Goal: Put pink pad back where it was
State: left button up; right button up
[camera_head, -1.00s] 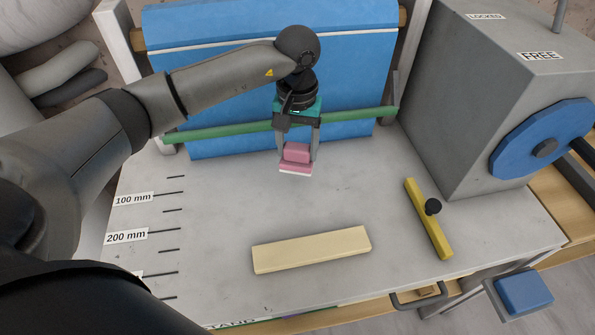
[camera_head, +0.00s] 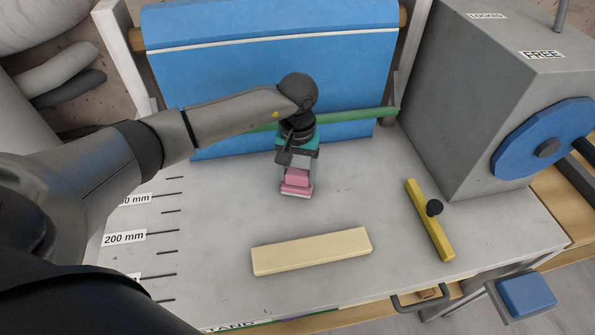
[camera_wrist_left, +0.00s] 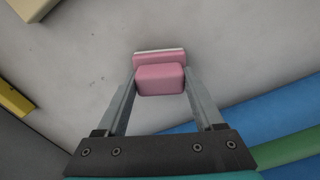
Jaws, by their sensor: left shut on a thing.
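The pink pad (camera_head: 297,180) is a small pink block with a wider pink base and a white underside edge. My left gripper (camera_head: 297,177) is shut on its upper block, over the stone slab between the blue sheet and the cream bar. In the left wrist view the pink pad (camera_wrist_left: 160,75) sits between the two fingertips of the left gripper (camera_wrist_left: 160,82), with its wider base beyond them. I cannot tell whether the pad touches the slab. My right gripper is not in view.
A cream bar (camera_head: 312,251) lies on the pale slab (camera_head: 215,220). A yellow bar with a black knob (camera_head: 430,222) lies to the right, beside a grey housing (camera_head: 480,100). A blue sheet (camera_head: 270,65) and green rod (camera_head: 360,116) stand behind. The slab's left-middle is clear.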

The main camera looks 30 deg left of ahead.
aim_at(297, 172)
pick_arm(q)
jog(key=o, duration=1.5)
jog(key=shift+o, duration=0.2)
notch_tip(297, 172, up, 12)
jog(key=p, duration=0.1)
jog(key=shift+r, duration=0.15)
